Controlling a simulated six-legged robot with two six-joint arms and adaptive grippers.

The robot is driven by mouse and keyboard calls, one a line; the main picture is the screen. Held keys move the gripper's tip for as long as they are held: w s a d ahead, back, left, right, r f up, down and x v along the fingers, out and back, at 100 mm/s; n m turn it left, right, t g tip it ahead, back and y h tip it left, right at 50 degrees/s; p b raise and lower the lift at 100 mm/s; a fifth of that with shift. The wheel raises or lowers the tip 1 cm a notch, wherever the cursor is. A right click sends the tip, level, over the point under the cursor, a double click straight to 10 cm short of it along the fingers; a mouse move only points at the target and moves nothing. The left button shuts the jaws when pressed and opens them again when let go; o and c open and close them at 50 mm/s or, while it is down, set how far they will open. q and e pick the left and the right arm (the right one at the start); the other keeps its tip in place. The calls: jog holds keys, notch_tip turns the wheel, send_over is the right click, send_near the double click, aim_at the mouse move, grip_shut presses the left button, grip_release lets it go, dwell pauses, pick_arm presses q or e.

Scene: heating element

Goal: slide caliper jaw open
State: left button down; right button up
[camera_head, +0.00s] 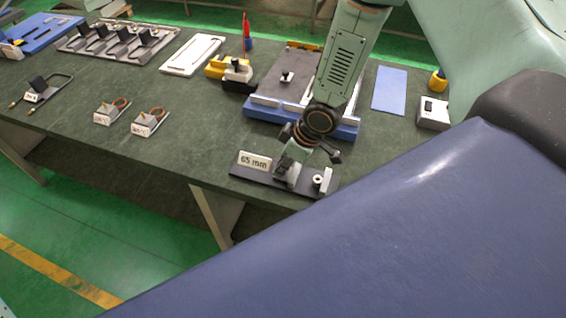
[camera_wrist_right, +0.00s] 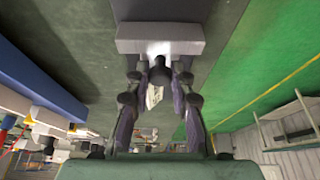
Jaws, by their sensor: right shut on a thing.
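The caliper fixture is a dark base plate (camera_head: 248,178) near the table's front edge, with a white "65 mm" label (camera_head: 255,161) on its left part. A light grey jaw block (camera_head: 291,180) stands on it under my right gripper, and another light upright block (camera_head: 326,181) stands at its right end. My right gripper (camera_head: 302,160) points down at the fixture. In the right wrist view its fingers (camera_wrist_right: 158,80) close around a dark round knob (camera_wrist_right: 160,72) in front of a pale block (camera_wrist_right: 160,38). My left gripper is out of view.
Behind my right arm are a blue tray (camera_head: 262,112) with a grey plate and a blue sheet (camera_head: 390,90). A white box (camera_head: 433,113) stands at the right. Two small blocks with copper loops (camera_head: 112,112) sit to the left. Green table surface is bare left of the fixture.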

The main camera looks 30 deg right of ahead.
grip_shut()
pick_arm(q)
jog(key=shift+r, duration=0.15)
pick_arm(e)
jog(key=shift+w+a+r, duration=0.1)
jog(key=shift+w+a, duration=0.05)
jog(key=shift+w, duration=0.05)
jog(key=shift+w+a+p, duration=0.2)
jog(key=shift+w+p, duration=0.1)
jog(key=shift+p, duration=0.05)
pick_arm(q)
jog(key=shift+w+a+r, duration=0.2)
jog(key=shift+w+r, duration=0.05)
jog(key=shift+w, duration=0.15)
